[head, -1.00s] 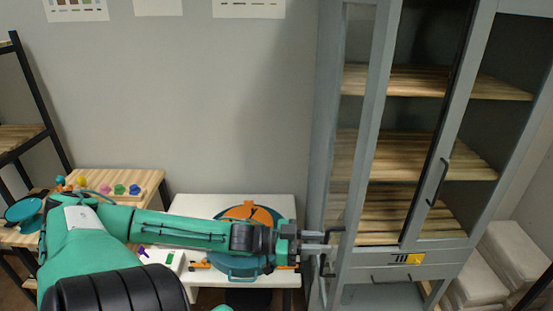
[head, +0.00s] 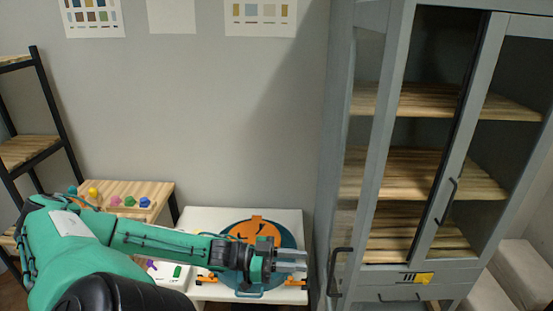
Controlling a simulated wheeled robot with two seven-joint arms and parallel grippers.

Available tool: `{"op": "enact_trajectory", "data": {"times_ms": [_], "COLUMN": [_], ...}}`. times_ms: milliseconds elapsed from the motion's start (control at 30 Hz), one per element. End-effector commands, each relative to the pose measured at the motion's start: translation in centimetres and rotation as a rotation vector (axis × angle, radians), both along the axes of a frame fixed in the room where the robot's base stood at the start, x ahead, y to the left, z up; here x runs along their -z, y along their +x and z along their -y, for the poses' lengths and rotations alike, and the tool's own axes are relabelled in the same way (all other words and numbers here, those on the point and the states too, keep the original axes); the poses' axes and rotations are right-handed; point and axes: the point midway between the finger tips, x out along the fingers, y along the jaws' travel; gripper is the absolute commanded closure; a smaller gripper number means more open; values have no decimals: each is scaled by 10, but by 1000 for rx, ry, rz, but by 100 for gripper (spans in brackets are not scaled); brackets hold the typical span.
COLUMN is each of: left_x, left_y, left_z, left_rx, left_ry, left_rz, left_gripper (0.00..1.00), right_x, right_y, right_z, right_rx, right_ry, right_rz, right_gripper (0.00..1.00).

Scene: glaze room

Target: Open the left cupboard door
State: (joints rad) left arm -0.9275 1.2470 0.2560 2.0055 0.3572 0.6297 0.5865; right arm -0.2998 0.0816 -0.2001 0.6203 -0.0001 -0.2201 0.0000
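The tall grey cupboard (head: 393,120) stands at the right. Its left door (head: 337,150) stands swung out at the left, seen at a steep angle, and the shelves show through the opening. The left door's black handle (head: 337,272) is low on it. The right door (head: 470,135) has glass and its own black handle (head: 447,201); it looks closed. My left gripper (head: 291,260) is left of the left door's handle, apart from it. Its two fingers point right with a gap between them, open and empty. My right gripper is not in view.
A white table (head: 187,221) with a blue and orange round device (head: 287,238) lies behind and below my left gripper. A wooden stand (head: 160,190) with coloured pieces is farther left. A black-framed shelf (head: 50,105) stands at the far left. Pale blocks (head: 520,265) sit at the lower right.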

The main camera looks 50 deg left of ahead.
Motion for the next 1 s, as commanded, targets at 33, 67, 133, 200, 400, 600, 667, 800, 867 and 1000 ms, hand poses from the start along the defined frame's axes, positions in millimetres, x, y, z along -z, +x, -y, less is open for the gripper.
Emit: {"op": "enact_trajectory", "data": {"times_ms": [33, 67, 133, 200, 400, 600, 667, 800, 867, 1000], "left_x": [0, 0, 0, 0, 0, 0, 0, 0, 0, 0], "left_y": [-5, -7, -12, -18, -29, -33, -33, -33, -33, -33], "left_z": [-4, -6, -12, -17, -28, -31, -32, -31, -31, -31], "left_rx": [-2, -2, -2, -2, -1, 0, 0, 0, 0, 0], "left_ry": [0, 0, 1, 1, 1, 1, 1, 1, 1, 1], "left_rz": [-3, -3, -5, -4, -2, -1, -1, -1, -1, -1], "left_gripper": [75, 75, 75, 75, 75, 75, 75, 75, 75, 75], "right_x": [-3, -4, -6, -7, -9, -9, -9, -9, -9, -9], "right_y": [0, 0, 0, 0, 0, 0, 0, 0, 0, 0], "right_z": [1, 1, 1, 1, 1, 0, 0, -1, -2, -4], "right_rx": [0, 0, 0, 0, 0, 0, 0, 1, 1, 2], "right_ry": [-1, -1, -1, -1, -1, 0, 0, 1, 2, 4], "right_rz": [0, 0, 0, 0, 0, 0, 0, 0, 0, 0], "right_gripper": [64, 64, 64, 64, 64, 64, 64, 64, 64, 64]}}
